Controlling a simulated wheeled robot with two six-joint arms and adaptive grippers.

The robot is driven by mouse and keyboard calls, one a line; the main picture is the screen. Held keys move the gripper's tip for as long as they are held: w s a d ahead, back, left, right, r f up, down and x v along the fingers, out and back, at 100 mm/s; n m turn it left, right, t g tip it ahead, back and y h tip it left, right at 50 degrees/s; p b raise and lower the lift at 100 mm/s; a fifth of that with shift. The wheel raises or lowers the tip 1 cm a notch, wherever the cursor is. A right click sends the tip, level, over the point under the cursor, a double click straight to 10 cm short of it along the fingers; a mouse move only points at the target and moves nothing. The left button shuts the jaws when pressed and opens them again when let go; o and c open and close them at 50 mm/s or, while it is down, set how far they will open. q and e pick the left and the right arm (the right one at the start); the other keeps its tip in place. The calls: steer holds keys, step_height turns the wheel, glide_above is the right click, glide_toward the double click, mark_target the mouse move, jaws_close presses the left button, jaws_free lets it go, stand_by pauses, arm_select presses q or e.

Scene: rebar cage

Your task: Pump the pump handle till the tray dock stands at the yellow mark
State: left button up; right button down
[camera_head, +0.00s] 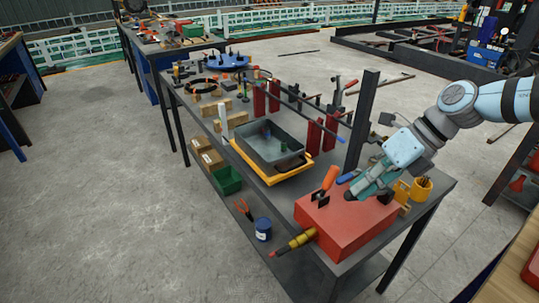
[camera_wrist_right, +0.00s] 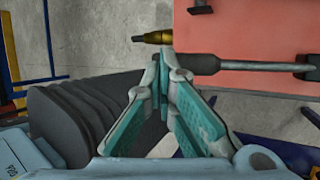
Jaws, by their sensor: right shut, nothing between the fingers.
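A red pump box (camera_head: 345,228) sits at the near end of the long dark table. In the wrist view, its red top (camera_wrist_right: 265,30) carries a dark grey rod (camera_wrist_right: 250,66), which looks like the pump handle. My right gripper (camera_head: 355,190) is over the red box, and its fingertips (camera_wrist_right: 163,55) are shut and empty beside the rod's near end. I cannot tell whether they touch it. The grey tray (camera_head: 270,150) rests in a yellow-orange dock frame (camera_head: 262,174) left of the box. I cannot make out the yellow mark. My left gripper is not in view.
An orange-handled lever (camera_head: 328,180) stands on the box, and a brass fitting (camera_head: 300,239) sticks out of its front. A dark upright post (camera_head: 362,120) and red brackets (camera_head: 315,137) stand behind. A yellow cup (camera_head: 421,189) is at the right edge.

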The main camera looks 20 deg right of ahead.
steer(key=shift+a+f, duration=0.15)
steer(key=shift+f, duration=0.15)
steer(key=shift+s+a+f+b, duration=0.15)
steer(key=shift+a+f+b, duration=0.15)
steer(key=shift+f+b, duration=0.45)
steer(key=shift+r, duration=0.1)
steer(key=shift+a+f+b, duration=0.25)
steer(key=shift+f+b, duration=0.4)
steer(key=shift+b, duration=0.1)
